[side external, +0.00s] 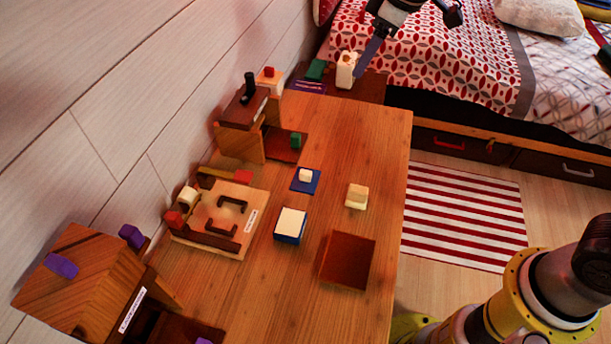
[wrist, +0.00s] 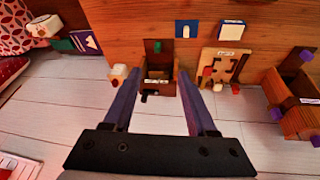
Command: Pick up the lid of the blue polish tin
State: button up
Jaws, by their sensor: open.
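No round tin with a separate lid can be made out. The blue things on the wooden table are a blue block with a white top (side external: 290,222) and, behind it, a flat blue square (side external: 313,187) carrying a small white cube (side external: 305,175). In the wrist view the blue block (wrist: 231,28) and the blue square (wrist: 180,30) show at the top, beyond my fingers. My gripper (side external: 408,47) is at the top of the side view, high near the bed, well apart from both. Its bluish fingers (wrist: 159,72) are spread and empty in the wrist view.
A dark wooden stand (side external: 240,140), a labelled wooden tray (side external: 257,195) and a wooden house (side external: 75,280) line the wall side. A cream block (side external: 357,196) and a brown square (side external: 347,260) sit nearer the open edge. A white container (side external: 346,70) stands at the far end.

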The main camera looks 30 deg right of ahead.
jog(key=w+a+f+n+g, duration=0.1)
jog(key=w+a+f, duration=0.15)
jog(key=f, duration=0.35)
jog(key=w+a+f+g, duration=0.1)
jog(key=w+a+f, duration=0.1)
jog(key=a+f, duration=0.25)
jog(key=g, duration=0.1)
send_near(306, 172)
jog(key=f, duration=0.3)
jog(key=shift+w+a+n, duration=0.2)
jog(key=shift+n, duration=0.1)
jog(key=shift+w+a+f, duration=0.1)
jog(key=shift+f, duration=0.85)
jog(key=shift+w+a+f, duration=0.1)
jog(key=shift+a+f, duration=0.05)
jog(key=shift+f, duration=0.85)
jog(key=shift+w+a+f, duration=0.1)
jog(key=shift+f, duration=0.85)
grip_shut()
